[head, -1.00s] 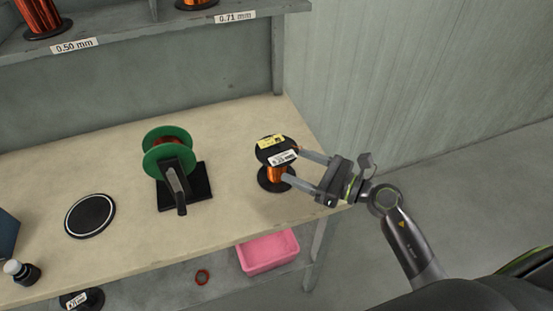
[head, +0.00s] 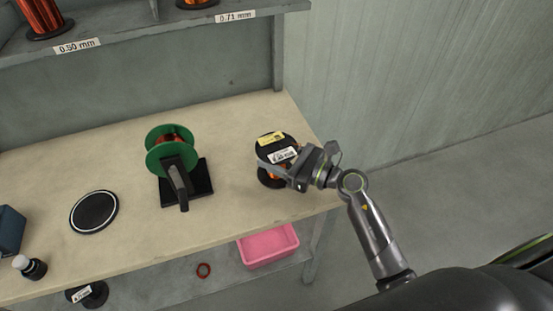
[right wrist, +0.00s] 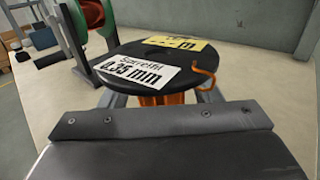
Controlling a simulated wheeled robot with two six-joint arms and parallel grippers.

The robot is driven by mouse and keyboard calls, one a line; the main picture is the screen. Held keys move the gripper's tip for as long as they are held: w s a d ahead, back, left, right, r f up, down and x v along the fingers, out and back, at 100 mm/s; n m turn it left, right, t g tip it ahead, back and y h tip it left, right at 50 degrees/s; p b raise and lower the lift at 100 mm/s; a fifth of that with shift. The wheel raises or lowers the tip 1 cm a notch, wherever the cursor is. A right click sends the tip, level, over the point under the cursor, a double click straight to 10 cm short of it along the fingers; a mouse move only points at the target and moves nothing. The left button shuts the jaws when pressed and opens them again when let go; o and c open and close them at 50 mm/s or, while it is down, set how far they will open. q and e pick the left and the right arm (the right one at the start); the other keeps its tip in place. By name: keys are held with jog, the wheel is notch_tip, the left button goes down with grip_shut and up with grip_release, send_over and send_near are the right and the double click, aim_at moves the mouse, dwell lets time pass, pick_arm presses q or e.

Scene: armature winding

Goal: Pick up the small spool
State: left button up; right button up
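The small spool (head: 266,149) stands upright near the right end of the workbench. It has black flanges, a copper wire core, and yellow and white labels on top. In the right wrist view its top flange (right wrist: 118,55) fills the upper middle, and the white label reads 0.35 mm. My right gripper (head: 275,163) is at the spool from the right, its fingers below the top flange on either side of the copper core. The fingers look apart, with gaps beside the core; the fingertips are hidden. My left gripper is not in view.
A green-flanged spool on a black stand (head: 200,182) is left of the small spool. A round black disc (head: 94,212) lies farther left. A pink bin (head: 268,247) is on the lower shelf. An upper shelf (head: 140,40) with wire spools runs along the back.

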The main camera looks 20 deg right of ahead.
jog(key=c, duration=0.9)
